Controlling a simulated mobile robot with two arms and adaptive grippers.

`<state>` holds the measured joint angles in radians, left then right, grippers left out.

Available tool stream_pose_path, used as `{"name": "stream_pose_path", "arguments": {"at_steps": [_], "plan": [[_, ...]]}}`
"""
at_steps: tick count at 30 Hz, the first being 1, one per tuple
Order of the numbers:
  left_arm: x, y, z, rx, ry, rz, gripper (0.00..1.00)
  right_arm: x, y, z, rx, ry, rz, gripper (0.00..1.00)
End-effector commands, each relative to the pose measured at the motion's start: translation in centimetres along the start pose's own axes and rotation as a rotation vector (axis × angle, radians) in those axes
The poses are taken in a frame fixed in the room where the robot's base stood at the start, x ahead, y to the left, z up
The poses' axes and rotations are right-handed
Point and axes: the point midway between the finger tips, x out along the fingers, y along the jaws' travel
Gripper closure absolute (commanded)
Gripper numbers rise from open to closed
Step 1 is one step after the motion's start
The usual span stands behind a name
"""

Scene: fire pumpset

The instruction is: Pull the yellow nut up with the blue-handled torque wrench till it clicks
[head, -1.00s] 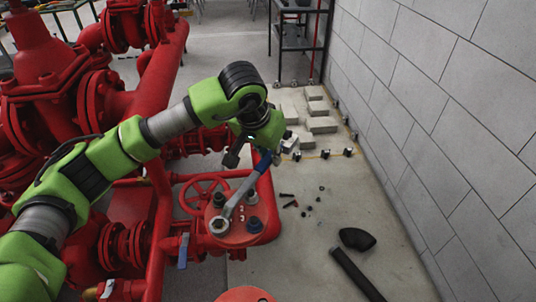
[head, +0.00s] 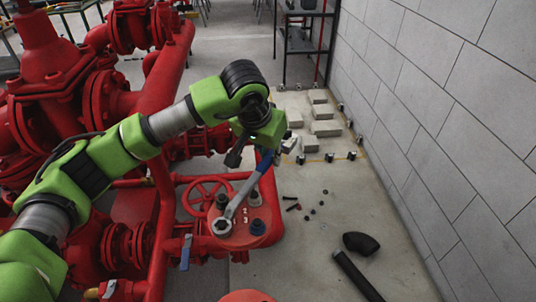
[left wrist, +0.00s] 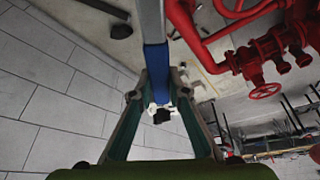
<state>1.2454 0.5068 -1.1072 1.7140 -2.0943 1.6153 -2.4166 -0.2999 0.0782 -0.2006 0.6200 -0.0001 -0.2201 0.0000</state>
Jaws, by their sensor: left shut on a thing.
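The torque wrench has a grey shaft and a blue handle (head: 266,163). Its grey head (head: 221,227) sits over a fastener at the front left of a red round flange (head: 243,237). The fastener's colour is hidden, and I see no clearly yellow nut. My left gripper (head: 257,155) is shut on the blue handle at the far end, and the wrench slants up to the right from its head. In the left wrist view, the blue handle (left wrist: 157,70) lies between the two fingers of the gripper (left wrist: 158,95). My right gripper is not in view.
Other dark nuts (head: 257,227) stand on the flange near the wrench. A red handwheel (head: 203,195) and red pipes are close at the left. Loose small parts, a black elbow (head: 361,243) and a black pipe (head: 356,275) lie on the floor. A block wall (head: 455,120) bounds the right.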

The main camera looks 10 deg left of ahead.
Motion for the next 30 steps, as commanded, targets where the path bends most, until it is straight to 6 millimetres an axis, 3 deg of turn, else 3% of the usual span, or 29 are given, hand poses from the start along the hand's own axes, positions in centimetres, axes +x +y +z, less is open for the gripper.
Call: {"name": "stream_pose_path", "arguments": {"at_steps": [30], "plan": [[-4.6, 0.0, -2.0, -0.001, 0.005, 0.0, 1.0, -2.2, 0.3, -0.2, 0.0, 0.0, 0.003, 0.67]]}}
